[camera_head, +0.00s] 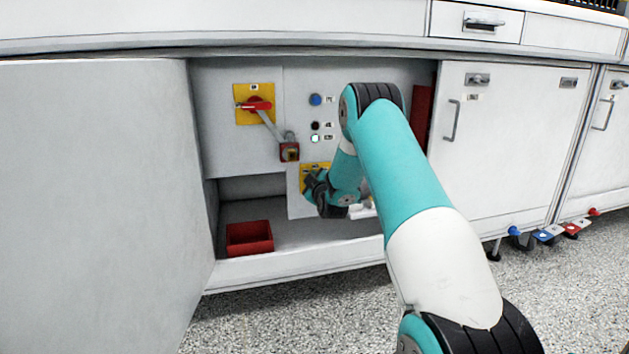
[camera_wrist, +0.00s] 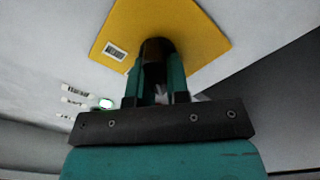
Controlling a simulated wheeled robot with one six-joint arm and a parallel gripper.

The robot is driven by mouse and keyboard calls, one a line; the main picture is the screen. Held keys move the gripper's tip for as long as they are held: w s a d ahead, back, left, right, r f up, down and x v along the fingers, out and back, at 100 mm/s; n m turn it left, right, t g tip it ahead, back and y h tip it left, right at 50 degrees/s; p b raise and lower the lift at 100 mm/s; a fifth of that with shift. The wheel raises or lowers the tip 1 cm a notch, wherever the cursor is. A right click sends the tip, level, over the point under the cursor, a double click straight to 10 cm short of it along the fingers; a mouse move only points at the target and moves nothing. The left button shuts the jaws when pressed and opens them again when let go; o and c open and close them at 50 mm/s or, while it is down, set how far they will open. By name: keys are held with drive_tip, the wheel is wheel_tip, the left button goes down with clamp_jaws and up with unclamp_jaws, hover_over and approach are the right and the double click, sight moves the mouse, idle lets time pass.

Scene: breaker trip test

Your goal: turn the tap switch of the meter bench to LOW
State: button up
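A yellow plate (camera_wrist: 200,32) with a small white label fills the top of the wrist view. A dark rounded knob (camera_wrist: 157,48), which looks like the tap switch, stands out from this plate. My gripper (camera_wrist: 157,75) is at the knob, its two teal fingers on either side of it. I cannot tell whether they press on it. In the head view, a lower yellow plate (camera_head: 308,171) sits on the grey panel inside the open bay. My arm hides most of it, including the knob and my fingertips. The switch's marked position is not readable.
A red bin (camera_head: 249,238) stands on the bay floor. An open door (camera_head: 95,200) borders the left.

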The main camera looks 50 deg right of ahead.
drive_tip(key=o, duration=0.4)
drive_tip(key=shift+o, duration=0.2)
drive_tip(key=shift+s+a, duration=0.25)
drive_tip(key=shift+s, duration=0.1)
drive_tip(key=b+v, duration=1)
drive_tip(key=v, duration=0.6)
drive_tip(key=shift+s, duration=0.3)
drive_tip(key=shift+a, duration=0.1)
